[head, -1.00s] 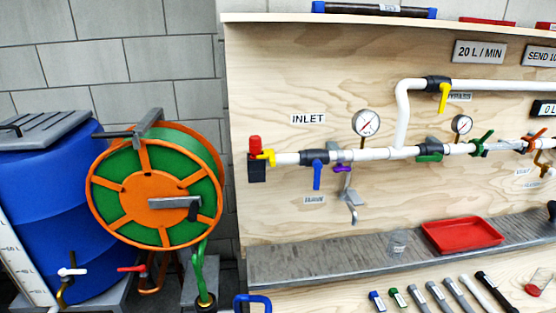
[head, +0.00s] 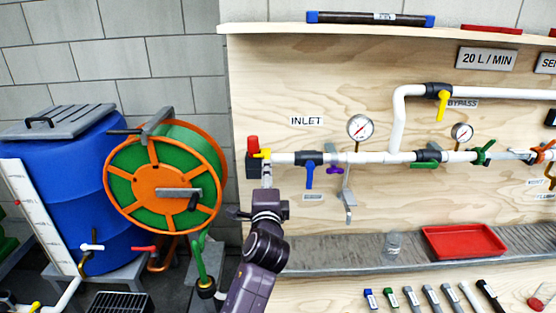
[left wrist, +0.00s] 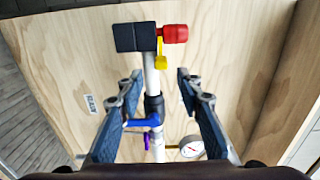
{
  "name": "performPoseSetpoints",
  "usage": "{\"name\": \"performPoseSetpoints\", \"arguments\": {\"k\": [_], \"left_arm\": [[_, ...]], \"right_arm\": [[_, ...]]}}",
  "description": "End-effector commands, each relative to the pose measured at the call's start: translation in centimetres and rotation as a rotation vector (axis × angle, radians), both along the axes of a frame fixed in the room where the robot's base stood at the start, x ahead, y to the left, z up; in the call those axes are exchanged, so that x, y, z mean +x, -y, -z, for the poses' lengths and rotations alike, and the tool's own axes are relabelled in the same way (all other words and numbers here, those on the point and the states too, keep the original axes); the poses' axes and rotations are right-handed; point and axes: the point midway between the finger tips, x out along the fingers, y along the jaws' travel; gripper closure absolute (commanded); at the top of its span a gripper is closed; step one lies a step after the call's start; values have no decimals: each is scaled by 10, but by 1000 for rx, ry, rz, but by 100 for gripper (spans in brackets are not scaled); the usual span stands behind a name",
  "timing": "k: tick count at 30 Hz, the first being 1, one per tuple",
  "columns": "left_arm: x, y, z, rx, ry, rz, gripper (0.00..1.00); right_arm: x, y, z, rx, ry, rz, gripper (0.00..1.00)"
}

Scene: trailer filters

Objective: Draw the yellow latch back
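The small yellow latch (head: 265,154) is at the left end of the white inlet pipe, beside a red cap (head: 253,142) on a black end block (head: 254,163). In the left wrist view the yellow latch (left wrist: 161,58) is beyond the fingertips, between the black block (left wrist: 135,37) and red cap (left wrist: 174,34). My left gripper (left wrist: 160,82) is open, its fingers on either side of the pipe and apart from the latch. My right gripper is in neither view.
A blue-handled valve (head: 310,174), a pressure gauge (head: 360,128) and a metal hook (head: 348,200) are right of the latch. A hose reel (head: 165,178) stands left. A grey ledge (head: 330,252) runs below, with a red tray (head: 463,241).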

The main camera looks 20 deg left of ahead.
Motion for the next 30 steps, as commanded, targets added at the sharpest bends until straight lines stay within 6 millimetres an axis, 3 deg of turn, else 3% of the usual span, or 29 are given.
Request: {"name": "performPoseSetpoints", "arguments": {"k": [10, 18, 30], "left_arm": [[34, -10, -5, 5, 4, -3, 67], [65, -19, -4, 3, 4, -2, 67], [74, -22, -3, 2, 4, -1, 67]], "right_arm": [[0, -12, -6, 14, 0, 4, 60], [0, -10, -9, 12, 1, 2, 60], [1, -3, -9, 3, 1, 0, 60]]}}
